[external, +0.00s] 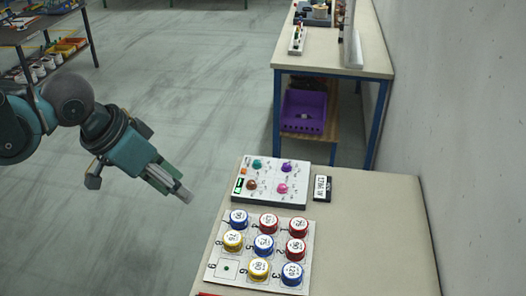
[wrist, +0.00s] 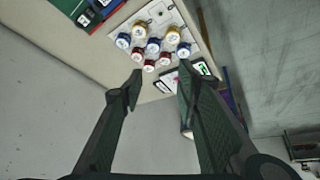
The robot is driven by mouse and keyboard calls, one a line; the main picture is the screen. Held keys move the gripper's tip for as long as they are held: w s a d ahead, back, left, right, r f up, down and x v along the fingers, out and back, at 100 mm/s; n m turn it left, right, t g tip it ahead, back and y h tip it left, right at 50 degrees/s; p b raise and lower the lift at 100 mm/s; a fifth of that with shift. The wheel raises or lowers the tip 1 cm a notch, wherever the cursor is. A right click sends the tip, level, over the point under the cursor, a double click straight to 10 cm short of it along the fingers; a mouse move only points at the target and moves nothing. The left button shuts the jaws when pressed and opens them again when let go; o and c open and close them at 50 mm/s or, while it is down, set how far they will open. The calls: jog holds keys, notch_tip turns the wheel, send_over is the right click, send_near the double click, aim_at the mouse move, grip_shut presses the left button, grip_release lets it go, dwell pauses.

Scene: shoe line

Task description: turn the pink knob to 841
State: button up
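The pink knob (external: 282,188) is on the white control panel (external: 297,201), at its lower right, in the external view. Green, purple and brown knobs share the panel. A small green display (external: 239,185) is at the panel's left edge, its digits too small to read. My gripper (external: 186,195) is in the air to the left of the panel, apart from it. In the wrist view my gripper (wrist: 158,88) has its two fingers wide apart with nothing between them.
A white board (external: 215,262) with several red, blue and yellow round labelled pieces lies in front of the panel. The table's right side (external: 385,235) is bare. Another table (external: 345,55) stands behind.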

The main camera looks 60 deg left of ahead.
jog(key=w+a+n+g, duration=0.2)
jog(key=w+a, duration=0.1)
jog(key=w, duration=0.9)
jog(key=n+g+p, duration=0.3)
jog(key=n, duration=0.3)
send_over(282, 185)
jog(key=shift+h, duration=0.3)
notch_tip(282, 185, down, 22)
jog(key=shift+s+a+f, duration=0.1)
jog(key=shift+f, duration=0.15)
jog(key=shift+f, duration=0.1)
jog(key=shift+f+b, duration=0.3)
jog(key=shift+f, duration=3.5)
